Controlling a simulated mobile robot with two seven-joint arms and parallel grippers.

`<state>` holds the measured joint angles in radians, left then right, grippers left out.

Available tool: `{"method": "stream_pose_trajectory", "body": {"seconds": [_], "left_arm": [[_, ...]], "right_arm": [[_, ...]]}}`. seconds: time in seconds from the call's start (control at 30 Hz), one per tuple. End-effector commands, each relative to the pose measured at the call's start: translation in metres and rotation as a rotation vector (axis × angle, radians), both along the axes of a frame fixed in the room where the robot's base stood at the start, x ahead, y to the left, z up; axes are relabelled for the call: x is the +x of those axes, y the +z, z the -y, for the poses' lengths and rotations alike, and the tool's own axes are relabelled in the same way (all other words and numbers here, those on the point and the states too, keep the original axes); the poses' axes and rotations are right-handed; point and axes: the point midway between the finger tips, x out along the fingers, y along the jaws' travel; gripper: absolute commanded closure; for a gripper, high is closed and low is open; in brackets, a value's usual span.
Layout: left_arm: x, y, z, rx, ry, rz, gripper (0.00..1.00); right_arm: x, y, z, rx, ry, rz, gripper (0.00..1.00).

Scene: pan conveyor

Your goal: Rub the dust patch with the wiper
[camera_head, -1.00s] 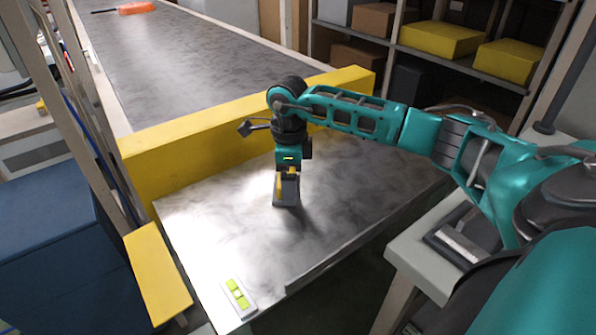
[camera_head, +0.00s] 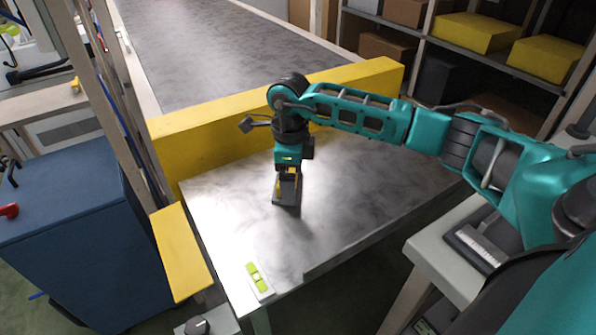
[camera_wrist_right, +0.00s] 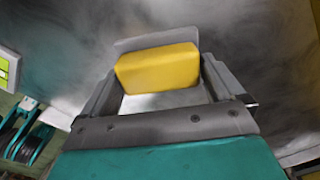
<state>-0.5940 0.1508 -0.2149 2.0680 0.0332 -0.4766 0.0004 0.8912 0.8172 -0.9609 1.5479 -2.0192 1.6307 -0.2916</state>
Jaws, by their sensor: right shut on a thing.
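My right gripper (camera_head: 287,174) is shut on the wiper (camera_head: 286,198), pointing down over the metal table top. The wiper has a yellow grip and a flat grey base; its base is at the table surface, though I cannot tell how firmly it touches. In the right wrist view, the yellow grip of the wiper (camera_wrist_right: 157,68) sits between the fingers of my right gripper (camera_wrist_right: 160,82), with the grey base beyond it. The table top (camera_head: 362,190) is mottled with cloudy grey smudges, and I cannot pick out a distinct dust patch. My left gripper is out of view.
A yellow barrier (camera_head: 225,123) runs along the table's back edge, with a conveyor (camera_head: 220,45) behind it. A small white and green item (camera_head: 258,280) lies at the front left corner. A yellow ledge (camera_head: 180,250) and a blue cabinet (camera_head: 70,235) stand left.

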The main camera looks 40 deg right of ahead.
Motion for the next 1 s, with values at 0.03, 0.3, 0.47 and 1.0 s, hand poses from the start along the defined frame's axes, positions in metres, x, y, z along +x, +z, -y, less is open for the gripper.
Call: {"method": "stream_pose_trajectory", "body": {"seconds": [0.03,0.3,0.47,1.0], "left_arm": [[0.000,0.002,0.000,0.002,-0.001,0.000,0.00],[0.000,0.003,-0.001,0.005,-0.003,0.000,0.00],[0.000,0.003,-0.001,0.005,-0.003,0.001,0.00],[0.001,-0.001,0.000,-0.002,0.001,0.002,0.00]], "right_arm": [[-0.001,0.000,-0.007,0.001,0.004,-0.003,0.29],[0.000,0.000,-0.021,0.001,0.001,-0.003,0.29],[0.001,0.000,-0.029,0.001,0.004,-0.002,0.29],[0.010,-0.002,-0.054,0.000,0.000,0.000,0.29]]}}
